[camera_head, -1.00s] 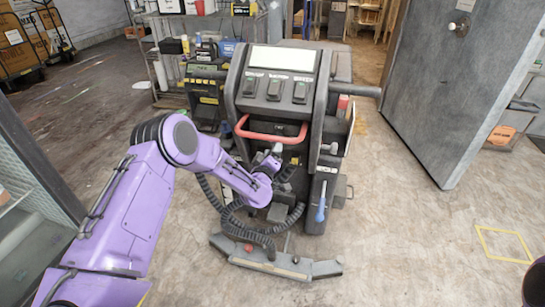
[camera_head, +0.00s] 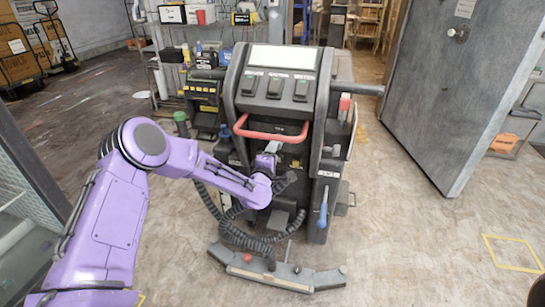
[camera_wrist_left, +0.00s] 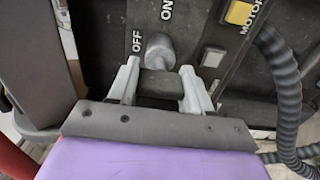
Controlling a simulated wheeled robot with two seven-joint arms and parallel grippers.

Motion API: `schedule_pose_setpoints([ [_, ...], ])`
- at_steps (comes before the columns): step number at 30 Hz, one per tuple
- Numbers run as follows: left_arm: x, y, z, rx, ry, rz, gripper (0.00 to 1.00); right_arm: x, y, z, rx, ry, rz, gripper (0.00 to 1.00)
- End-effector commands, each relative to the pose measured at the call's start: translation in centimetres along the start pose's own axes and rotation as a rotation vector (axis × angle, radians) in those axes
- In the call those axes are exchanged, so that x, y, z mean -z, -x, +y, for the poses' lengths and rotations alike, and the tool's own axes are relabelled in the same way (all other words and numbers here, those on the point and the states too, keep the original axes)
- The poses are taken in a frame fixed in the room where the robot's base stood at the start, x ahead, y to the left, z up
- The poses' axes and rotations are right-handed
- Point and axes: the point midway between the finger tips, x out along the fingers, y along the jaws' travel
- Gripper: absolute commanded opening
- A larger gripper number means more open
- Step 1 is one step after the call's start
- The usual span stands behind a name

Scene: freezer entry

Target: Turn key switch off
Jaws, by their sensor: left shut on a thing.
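The key switch (camera_wrist_left: 158,47) shows in the left wrist view as a grey metal knob on a dark panel. "OFF" is printed to its left and "ON" above it. A dark part of it sits between the two pale fingers of my left gripper (camera_wrist_left: 160,78). The left gripper is shut on this part. In the head view my left gripper (camera_head: 266,158) is at the back of the floor-cleaning machine (camera_head: 278,110), below its red handle. The switch is too small to make out there. My right gripper is not in view.
A red handle bar (camera_head: 271,135) crosses the machine above my left gripper. Black hoses (camera_head: 225,210) hang below. A yellow "MOTOR" button (camera_wrist_left: 240,13) is right of the switch. A large grey door (camera_head: 440,90) stands open at right.

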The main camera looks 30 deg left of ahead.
Motion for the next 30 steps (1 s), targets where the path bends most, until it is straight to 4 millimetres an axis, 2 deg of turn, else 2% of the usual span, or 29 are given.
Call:
schedule_pose_setpoints([
  [16,-0.11,0.1,-0.2,0.004,0.024,-0.003,0.18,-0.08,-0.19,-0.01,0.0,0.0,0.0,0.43],
  [17,-0.11,0.1,-0.2,0.004,0.024,-0.003,0.52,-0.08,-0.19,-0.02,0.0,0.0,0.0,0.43],
  [19,-0.09,0.09,-0.19,0.004,0.024,-0.003,0.74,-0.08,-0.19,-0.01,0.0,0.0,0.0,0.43],
  [27,-0.01,0.08,-0.08,0.002,0.023,-0.001,0.74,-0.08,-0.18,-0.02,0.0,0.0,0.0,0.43],
  [30,-0.06,0.78,-0.08,0.002,0.024,-0.001,0.74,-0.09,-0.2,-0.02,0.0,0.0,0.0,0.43],
])
